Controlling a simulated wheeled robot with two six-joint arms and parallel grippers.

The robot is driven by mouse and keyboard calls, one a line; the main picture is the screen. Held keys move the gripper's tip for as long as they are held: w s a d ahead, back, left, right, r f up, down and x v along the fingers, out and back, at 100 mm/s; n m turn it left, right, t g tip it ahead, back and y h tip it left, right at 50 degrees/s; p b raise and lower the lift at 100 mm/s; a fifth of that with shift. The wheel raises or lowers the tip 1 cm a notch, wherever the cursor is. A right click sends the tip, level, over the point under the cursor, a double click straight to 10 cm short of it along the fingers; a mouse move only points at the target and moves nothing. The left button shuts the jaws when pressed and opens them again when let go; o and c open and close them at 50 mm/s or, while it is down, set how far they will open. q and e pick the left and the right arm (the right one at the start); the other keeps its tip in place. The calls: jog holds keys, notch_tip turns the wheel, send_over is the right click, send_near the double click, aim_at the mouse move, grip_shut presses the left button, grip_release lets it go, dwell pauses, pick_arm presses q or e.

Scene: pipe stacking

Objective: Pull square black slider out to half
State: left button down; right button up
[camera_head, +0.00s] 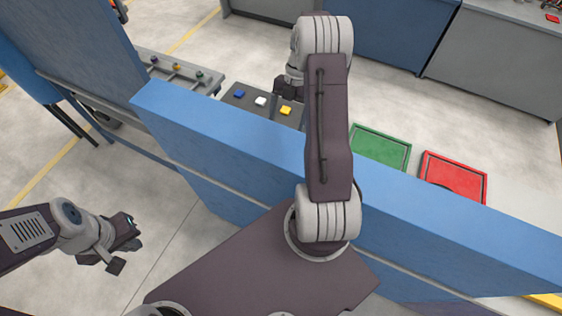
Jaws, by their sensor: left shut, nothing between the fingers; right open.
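A grey panel (212,84) with long slots lies beyond the blue wall at the upper left. It carries small knobs: a dark one (154,60), a yellowish one (177,67) and a green one (200,73). They are too small for me to tell whether the dark one is the square black slider. My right gripper (287,88) is beyond the wall, partly hidden by its own arm, near the button panel and right of the knobs. It is open. My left gripper (122,247) is shut and empty, low on the near side of the wall.
A long blue wall (440,222) crosses the view below my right arm. A dark panel (229,99) holds blue (239,94), white (261,101) and yellow (286,110) buttons. Green (380,148) and red (456,177) trays lie at right. Floor around my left gripper is clear.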

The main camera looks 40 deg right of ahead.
jog(key=b+x, duration=0.1)
jog(key=x, duration=0.4)
jog(key=w+d+b+x, duration=0.1)
jog(key=x, duration=0.5)
jog(key=d+f+b+x, duration=0.1)
jog(key=x, duration=0.4)
jog(key=shift+w+d+f+b, duration=0.15)
jog(key=shift+w+f+b, duration=0.2)
grip_shut()
jog(key=shift+w+d+f, duration=0.1)
jog(key=shift+w+d, duration=0.1)
jog(key=shift+d, duration=0.05)
pick_arm(q)
notch_tip(320, 180, down, 8)
jog(key=b, duration=0.1)
jog(key=shift+w+b, duration=0.35)
jog(key=shift+w, duration=0.05)
pick_arm(e)
jog(key=d, duration=0.1)
jog(key=w+d, duration=0.1)
jog(key=d, duration=0.1)
jog(key=shift+w+d, duration=0.1)
jog(key=shift+w, duration=0.25)
pick_arm(q)
jog(key=shift+r, duration=0.1)
pick_arm(e)
grip_release()
